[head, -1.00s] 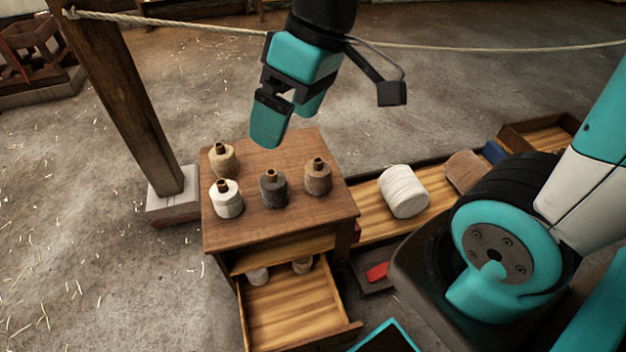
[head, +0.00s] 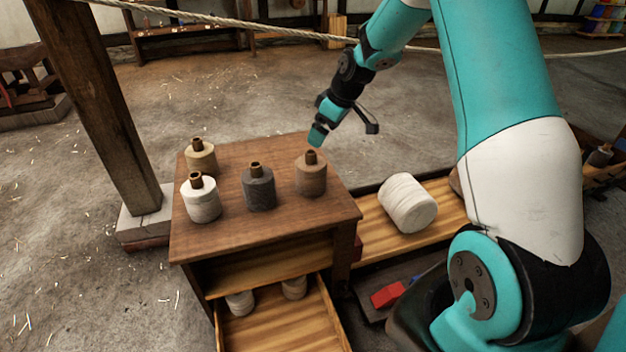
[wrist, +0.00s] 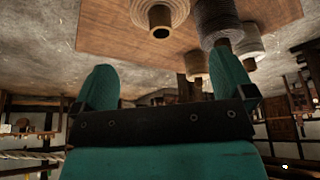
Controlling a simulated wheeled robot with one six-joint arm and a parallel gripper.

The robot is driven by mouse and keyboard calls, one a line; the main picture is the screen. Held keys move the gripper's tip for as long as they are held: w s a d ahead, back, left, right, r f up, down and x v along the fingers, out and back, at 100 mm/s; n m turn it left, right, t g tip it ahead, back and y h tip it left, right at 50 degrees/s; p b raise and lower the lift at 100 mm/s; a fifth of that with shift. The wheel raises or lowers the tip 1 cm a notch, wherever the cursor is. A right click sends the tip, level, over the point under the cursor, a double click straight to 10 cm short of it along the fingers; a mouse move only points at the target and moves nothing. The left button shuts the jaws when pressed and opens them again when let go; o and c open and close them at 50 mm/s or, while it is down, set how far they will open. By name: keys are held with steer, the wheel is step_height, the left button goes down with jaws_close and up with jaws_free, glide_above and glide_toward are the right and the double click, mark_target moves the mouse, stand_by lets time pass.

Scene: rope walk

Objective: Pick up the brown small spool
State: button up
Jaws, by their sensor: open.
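The brown spool (head: 311,175) stands upright at the right side of the wooden table top (head: 235,235), its core sticking up. My gripper (head: 318,135) is open and empty, just above and behind this spool, tilted down to the left. In the wrist view, which looks upside down, the fingers (wrist: 166,80) are spread apart. The brown spool there (wrist: 160,14) seems to be the near one at the top edge, partly cut off and not between the fingers.
A dark grey spool (head: 258,190), a white spool (head: 201,203) and a beige spool (head: 201,157) stand left on the table. An open drawer below holds two pale spools (head: 240,303). A large white spool (head: 407,203) lies right.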

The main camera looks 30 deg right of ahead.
mark_target(312, 152)
steer(key=b+x, duration=0.3)
steer(key=x, duration=0.8)
steer(key=shift+w+a+f, duration=0.1)
steer(key=shift+w+f, duration=0.1)
steer(key=shift+w, duration=0.05)
steer(key=shift+c, duration=0.2)
steer(key=shift+r, duration=0.1)
steer(key=c, duration=1)
steer(key=shift+c, duration=0.2)
